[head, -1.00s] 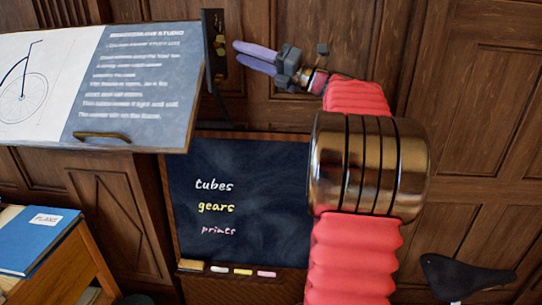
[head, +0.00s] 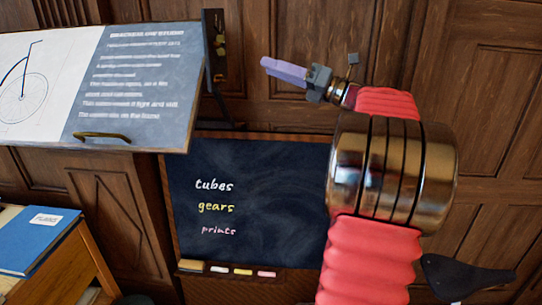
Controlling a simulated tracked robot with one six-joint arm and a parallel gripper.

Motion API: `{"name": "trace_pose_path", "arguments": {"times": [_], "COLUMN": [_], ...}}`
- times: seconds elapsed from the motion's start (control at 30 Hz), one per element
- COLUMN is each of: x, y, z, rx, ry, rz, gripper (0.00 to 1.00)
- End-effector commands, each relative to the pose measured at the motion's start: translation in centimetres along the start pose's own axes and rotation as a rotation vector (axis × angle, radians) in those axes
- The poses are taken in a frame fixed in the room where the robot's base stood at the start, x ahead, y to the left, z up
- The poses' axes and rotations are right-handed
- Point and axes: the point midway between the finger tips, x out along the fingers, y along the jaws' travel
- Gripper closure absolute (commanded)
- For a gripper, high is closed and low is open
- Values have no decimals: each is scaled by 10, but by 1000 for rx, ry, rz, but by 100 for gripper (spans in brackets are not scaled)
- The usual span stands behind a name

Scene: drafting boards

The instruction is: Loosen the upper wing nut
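The drafting board (head: 150,80) stands tilted at the left. A dark upright bracket (head: 208,60) is at its right edge, with small brass-coloured parts (head: 220,42) on it, one above another. They look like the wing nuts, but they are too small to make out their shape or angle. My gripper (head: 272,66) is to the right of the bracket, apart from it, pointing left and slightly up. Its lilac fingers overlap into one shape, so the gap between them is hidden. I see nothing held at the fingertips.
A chalkboard (head: 255,220) with a chalk ledge is below my gripper. A wooden cabinet with a blue book (head: 35,245) is at the lower left, and a black saddle (head: 465,275) at the lower right. Wood panelling (head: 480,120) is behind.

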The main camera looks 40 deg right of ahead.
Motion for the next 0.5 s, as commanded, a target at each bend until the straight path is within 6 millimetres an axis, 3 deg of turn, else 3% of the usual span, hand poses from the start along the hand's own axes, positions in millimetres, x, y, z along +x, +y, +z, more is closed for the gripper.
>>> {"name": "trace_pose_path", "arguments": {"times": [0.5], "x": [-4], "y": [-26], "z": [-29], "rx": [-321], "ry": [100], "rz": [-82], "gripper": [67]}}
